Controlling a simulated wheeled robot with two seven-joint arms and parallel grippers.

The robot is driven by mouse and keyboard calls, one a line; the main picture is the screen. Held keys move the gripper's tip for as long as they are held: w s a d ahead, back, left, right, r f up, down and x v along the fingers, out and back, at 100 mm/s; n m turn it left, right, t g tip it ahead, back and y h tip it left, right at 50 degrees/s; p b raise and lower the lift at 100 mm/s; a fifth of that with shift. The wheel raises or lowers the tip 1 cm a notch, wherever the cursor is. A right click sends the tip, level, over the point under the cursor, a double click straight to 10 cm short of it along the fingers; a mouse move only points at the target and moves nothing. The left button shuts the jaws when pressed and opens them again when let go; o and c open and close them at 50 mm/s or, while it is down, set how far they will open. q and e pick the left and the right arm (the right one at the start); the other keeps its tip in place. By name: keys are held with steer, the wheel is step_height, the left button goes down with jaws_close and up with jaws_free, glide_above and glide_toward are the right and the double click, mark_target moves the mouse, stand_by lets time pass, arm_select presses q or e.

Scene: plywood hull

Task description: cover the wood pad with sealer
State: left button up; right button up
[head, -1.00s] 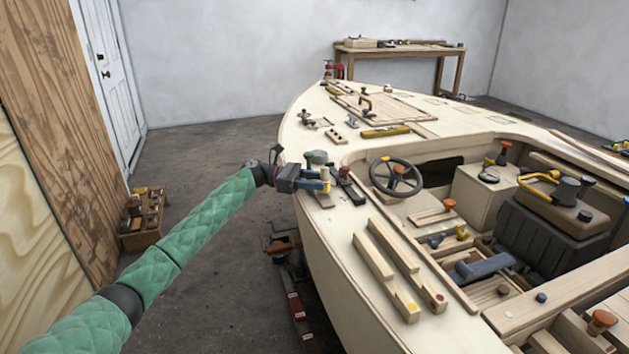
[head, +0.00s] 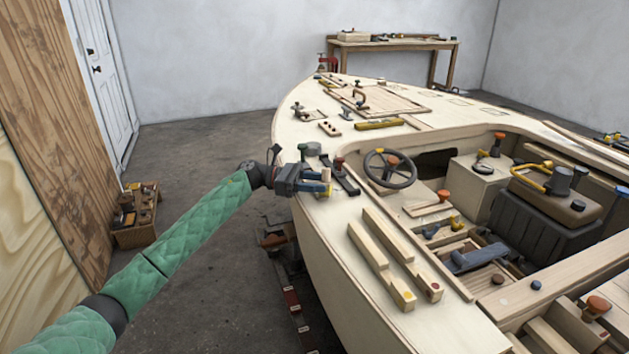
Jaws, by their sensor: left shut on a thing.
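My left gripper (head: 318,184) reaches in from the left to the edge of the plywood deck, beside the steering wheel. It is shut on a small blue and yellow thing (head: 326,175), probably the sealer applicator; the jaws hide much of it. A small pale wood piece (head: 322,194), possibly the wood pad, shows just under the fingertips. I cannot tell whether the held thing touches it, nor see any sealer on it. A grey-green knobbed thing (head: 313,149) and a dark clamp-like bar (head: 347,178) are close by. My right gripper is not in view.
Two wooden blocks (head: 390,250) lie on the side deck, nearer me. The steering wheel (head: 390,168) and open cockpit are to the right. A yellow tool (head: 380,123) and loose fittings lie on the foredeck. A crate (head: 137,225) stands on the floor at left.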

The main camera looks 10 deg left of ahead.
arm_select(q)
steer(key=shift+s+d, duration=0.2)
steer(key=shift+s, duration=0.1)
steer(key=shift+r+p, duration=0.5)
steer(key=shift+r, duration=2.45)
step_height(320, 180, up, 3)
